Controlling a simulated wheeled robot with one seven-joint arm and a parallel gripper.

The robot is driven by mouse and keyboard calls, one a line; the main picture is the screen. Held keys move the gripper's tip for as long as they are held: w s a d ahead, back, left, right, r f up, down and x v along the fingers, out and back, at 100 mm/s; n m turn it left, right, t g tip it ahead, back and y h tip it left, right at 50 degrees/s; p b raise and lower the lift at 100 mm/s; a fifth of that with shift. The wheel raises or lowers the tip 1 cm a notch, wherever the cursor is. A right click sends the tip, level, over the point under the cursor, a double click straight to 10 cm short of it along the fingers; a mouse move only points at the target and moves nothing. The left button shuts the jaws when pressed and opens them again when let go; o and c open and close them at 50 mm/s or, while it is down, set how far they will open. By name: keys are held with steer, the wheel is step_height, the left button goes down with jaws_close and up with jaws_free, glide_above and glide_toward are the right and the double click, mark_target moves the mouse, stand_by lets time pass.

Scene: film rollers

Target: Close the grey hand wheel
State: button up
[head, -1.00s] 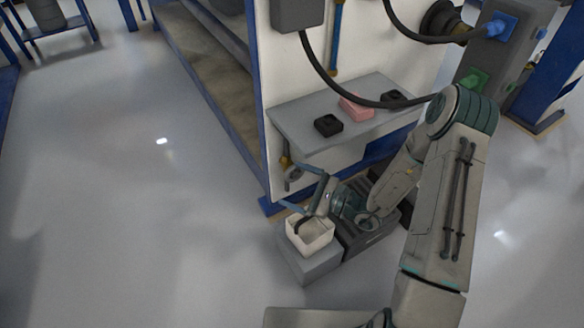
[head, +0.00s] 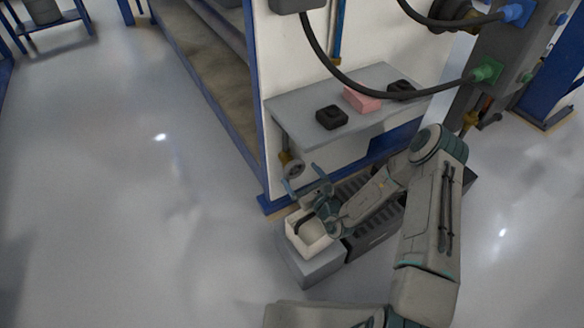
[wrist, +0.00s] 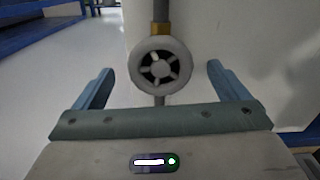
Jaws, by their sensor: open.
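The grey hand wheel (head: 292,169) is on a brass valve and pipe low on the white panel, below the shelf. In the wrist view the round, spoked wheel (wrist: 160,68) faces me in the middle of the picture, with a brass fitting above it. My gripper (head: 301,178) is open and points at the wheel from just in front. In the wrist view its two fingers (wrist: 159,74) stand wide apart, one on each side of the wheel in the picture. They appear clear of it, and nothing is between them but the wheel beyond.
A grey shelf (head: 296,137) with two black items and a pink block (head: 361,98) overhangs above the wheel. A black cable (head: 420,101) hangs in front of the panel. The floor at left is clear.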

mark_target(296, 170)
steer(key=b+x, duration=0.1)
steer(key=x, duration=0.5)
steer(key=shift+w+a+b, duration=0.2)
steer(key=shift+a+b, duration=0.05)
steer(key=shift+b, duration=0.15)
steer(key=c, duration=1)
